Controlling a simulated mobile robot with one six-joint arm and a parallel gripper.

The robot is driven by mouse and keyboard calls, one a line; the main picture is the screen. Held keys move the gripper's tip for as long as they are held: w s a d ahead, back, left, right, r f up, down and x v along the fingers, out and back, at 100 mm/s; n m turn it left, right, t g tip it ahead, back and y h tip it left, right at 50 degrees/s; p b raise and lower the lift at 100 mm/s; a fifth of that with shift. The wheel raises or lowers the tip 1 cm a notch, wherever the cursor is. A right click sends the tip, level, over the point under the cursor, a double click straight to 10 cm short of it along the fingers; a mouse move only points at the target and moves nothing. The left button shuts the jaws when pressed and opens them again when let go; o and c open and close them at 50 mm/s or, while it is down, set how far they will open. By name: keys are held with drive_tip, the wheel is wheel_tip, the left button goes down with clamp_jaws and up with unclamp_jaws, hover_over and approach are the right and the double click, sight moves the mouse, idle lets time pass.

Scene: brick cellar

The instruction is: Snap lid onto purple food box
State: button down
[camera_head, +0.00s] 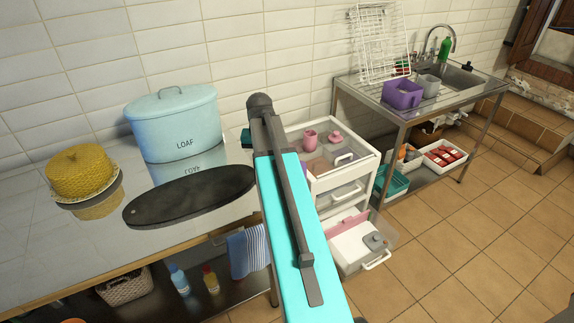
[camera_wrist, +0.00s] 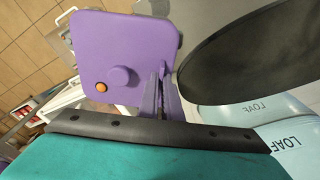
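The purple food box (camera_head: 403,94) stands on the steel sink table at the back right. The purple lid (camera_wrist: 124,50) shows large in the wrist view, with a round knob and an orange dot on its face. My gripper (camera_wrist: 161,94) appears shut on the lid's edge, though the exact contact is partly hidden. The lid is in the air beside the worktop. In the head view, my arm hides the gripper and the lid. The box is well to the right of my arm, apart from the lid.
On the worktop (camera_head: 70,238) are a dark oval board (camera_head: 190,196), a blue loaf bin (camera_head: 176,124) and a yellow domed cover (camera_head: 80,172). A white drawer unit (camera_head: 340,185) stands between worktop and sink table. A white rack (camera_head: 380,42) stands behind the box. Tiled floor (camera_head: 470,240) is clear at right.

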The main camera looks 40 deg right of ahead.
drive_tip(key=w+a+r+n+p, duration=0.1)
drive_tip(key=a+r+n, duration=0.2)
drive_tip(key=a, duration=0.8)
drive_tip(key=w+a+r+n+p, duration=0.2)
drive_tip(key=a+r+n, duration=0.1)
drive_tip(key=a, duration=0.9)
drive_tip(key=w+a+r+n+y+p, duration=0.1)
drive_tip(key=a+r+n, duration=0.2)
drive_tip(key=a, duration=0.8)
wheel_tip(320, 180, up, 3)
drive_tip(key=shift+w+a+f+p, duration=0.2)
drive_tip(key=shift+p, duration=0.2)
drive_tip(key=shift+d, duration=0.2)
